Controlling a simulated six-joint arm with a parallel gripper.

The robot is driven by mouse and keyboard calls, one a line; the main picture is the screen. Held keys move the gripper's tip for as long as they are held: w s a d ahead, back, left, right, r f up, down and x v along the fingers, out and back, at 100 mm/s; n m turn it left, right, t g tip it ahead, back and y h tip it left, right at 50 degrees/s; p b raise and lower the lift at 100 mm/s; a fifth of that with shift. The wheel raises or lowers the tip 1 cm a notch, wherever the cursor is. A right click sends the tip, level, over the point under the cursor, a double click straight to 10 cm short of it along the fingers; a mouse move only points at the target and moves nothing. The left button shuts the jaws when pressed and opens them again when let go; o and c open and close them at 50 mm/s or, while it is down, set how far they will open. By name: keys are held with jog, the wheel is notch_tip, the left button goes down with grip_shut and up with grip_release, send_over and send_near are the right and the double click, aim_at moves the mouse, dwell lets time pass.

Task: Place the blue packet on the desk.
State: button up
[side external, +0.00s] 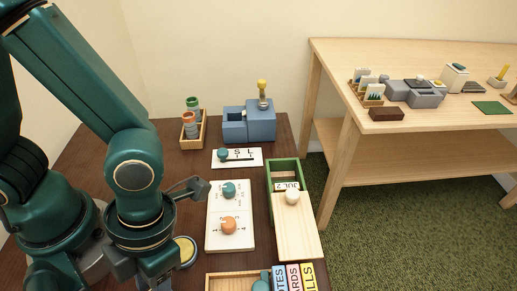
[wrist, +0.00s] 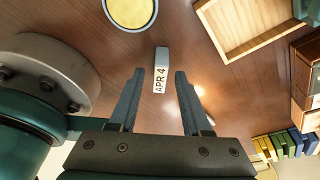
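My gripper (wrist: 158,73) is open, its two dark fingers apart and pointing down at the brown desk (wrist: 90,45). A small block with a pale blue-grey top and a white face marked "APR 4" (wrist: 161,70) shows between the fingertips in the wrist view, touching neither finger. I cannot tell whether this is the blue packet.
A yellow round dish (wrist: 130,10) and a wooden tray (wrist: 228,45) lie near the gripper. White boards with knobs (side external: 230,240), a green box with a wooden lid (side external: 295,235), a jar caddy (side external: 203,132) and a blue-grey box (side external: 262,125) crowd the desk. A second table (side external: 420,140) stands right.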

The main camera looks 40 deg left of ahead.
jog(key=shift+r, duration=0.15)
jog(key=v, duration=1.1)
jog(key=w+a+r+n+t, duration=0.1)
jog(key=w+a+n+t, duration=0.3)
jog(key=n, duration=1.2)
jog(key=w+a+r+n+t, duration=0.1)
jog(key=w+a+n+t, duration=0.3)
jog(key=n, duration=1.3)
jog(key=a, duration=0.4)
jog(key=shift+r, duration=0.35)
jog(key=shift+o, duration=0.6)
jog(key=n, duration=0.1)
jog(key=a+n, duration=0.1)
jog(key=n, duration=0.1)
jog(key=shift+t, duration=0.4)
